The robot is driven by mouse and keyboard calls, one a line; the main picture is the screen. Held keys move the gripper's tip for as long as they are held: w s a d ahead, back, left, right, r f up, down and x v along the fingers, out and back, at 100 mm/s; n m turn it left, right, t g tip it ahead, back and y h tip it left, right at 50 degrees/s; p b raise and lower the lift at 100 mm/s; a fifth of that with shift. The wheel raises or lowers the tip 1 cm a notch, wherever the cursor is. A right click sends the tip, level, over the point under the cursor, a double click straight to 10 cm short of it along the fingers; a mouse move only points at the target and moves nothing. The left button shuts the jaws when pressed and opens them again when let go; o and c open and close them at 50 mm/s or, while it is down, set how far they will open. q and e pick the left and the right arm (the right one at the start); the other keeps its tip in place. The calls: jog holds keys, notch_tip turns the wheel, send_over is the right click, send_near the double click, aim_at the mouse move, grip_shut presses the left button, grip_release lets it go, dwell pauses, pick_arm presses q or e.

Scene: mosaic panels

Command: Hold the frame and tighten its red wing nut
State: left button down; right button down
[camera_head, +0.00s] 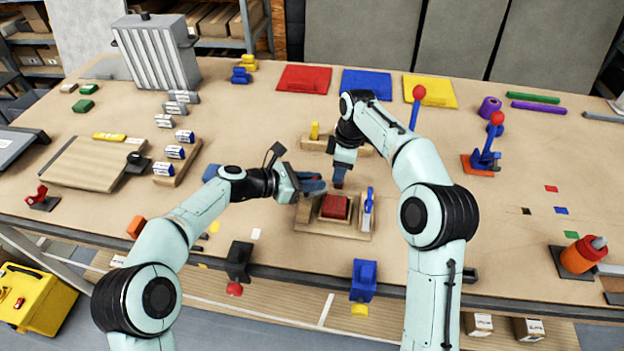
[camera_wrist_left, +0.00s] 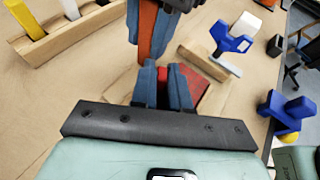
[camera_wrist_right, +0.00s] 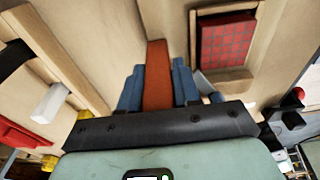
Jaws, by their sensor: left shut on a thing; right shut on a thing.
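The wooden frame (camera_head: 365,232) lies on the table with a red tiled panel (camera_head: 335,206) inside it; the panel also shows in the right wrist view (camera_wrist_right: 227,42). My left gripper (camera_head: 318,186) is at the frame's far left side, its fingers pointing right. In the left wrist view, a small red piece (camera_wrist_left: 163,79) shows between the fingers; I cannot tell if it is the wing nut. My right gripper (camera_head: 339,180) points down just beyond the frame's far edge, shut on an orange-brown bar (camera_wrist_right: 157,75). The two grippers are close together. The fingers hide most of what they hold.
A blue-handled clamp (camera_head: 368,200) stands on the frame's right side. A wooden rack with a yellow piece (camera_head: 315,130) lies behind my right gripper. A blue holder (camera_head: 363,280) is at the front table edge.

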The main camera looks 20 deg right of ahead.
pick_arm(q)
jog(key=shift+s+r+m+g, duration=0.1)
jog(key=shift+s+m+g, duration=0.1)
jog(key=shift+m+g, duration=1.55)
jog(key=shift+s+g, duration=0.1)
jog(key=shift+g, duration=0.25)
jog(key=c, duration=1.2)
grip_release()
jog(key=shift+a+y, duration=0.1)
jog(key=shift+y, duration=0.2)
jog(key=v, duration=1.2)
